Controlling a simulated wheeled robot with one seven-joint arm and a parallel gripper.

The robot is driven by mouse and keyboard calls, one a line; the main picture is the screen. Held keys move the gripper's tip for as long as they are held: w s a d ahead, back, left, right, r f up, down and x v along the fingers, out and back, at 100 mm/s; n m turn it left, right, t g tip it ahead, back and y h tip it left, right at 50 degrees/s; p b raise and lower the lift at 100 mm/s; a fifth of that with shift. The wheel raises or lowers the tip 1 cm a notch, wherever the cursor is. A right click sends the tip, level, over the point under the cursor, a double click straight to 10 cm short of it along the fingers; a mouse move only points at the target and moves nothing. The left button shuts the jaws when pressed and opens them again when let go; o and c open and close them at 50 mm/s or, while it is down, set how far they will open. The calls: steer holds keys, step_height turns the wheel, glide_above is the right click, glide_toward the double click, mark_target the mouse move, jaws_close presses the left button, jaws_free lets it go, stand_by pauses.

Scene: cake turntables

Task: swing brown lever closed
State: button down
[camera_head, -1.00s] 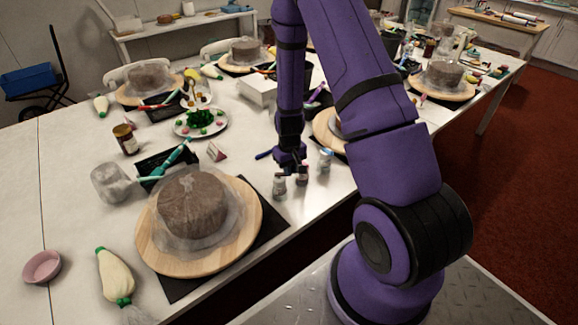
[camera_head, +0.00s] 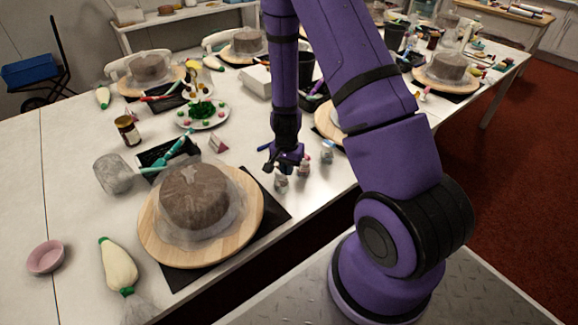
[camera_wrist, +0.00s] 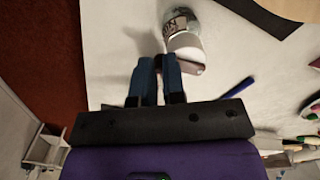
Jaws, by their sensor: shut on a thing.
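My gripper (camera_head: 284,166) is low over the front edge of the table, beside several small jars. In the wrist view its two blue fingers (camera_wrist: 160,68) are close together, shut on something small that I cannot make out. A small white jar with a brownish end (camera_wrist: 186,48) lies close beside the right finger in that view. A jar with a printed label (camera_wrist: 178,20) is just beyond it. In the head view one small jar (camera_head: 281,184) is just below the gripper and another (camera_head: 303,167) is to its right. I cannot clearly pick out a brown lever in either view.
A third small jar (camera_head: 327,153) stands further right. A wooden turntable (camera_head: 155,240) with a brown cake (camera_head: 194,196) is at the left front on a black mat. A black tray (camera_head: 160,158) and a plate of decorations (camera_head: 203,116) are behind. The table's front edge is close.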

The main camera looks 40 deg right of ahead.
steer(key=shift+a+m, duration=0.2)
steer(key=shift+m, duration=0.3)
steer(key=c, duration=1.2)
jaws_free()
steer(key=shift+r, duration=0.15)
step_height(320, 180, up, 11)
steer(key=shift+f, duration=0.2)
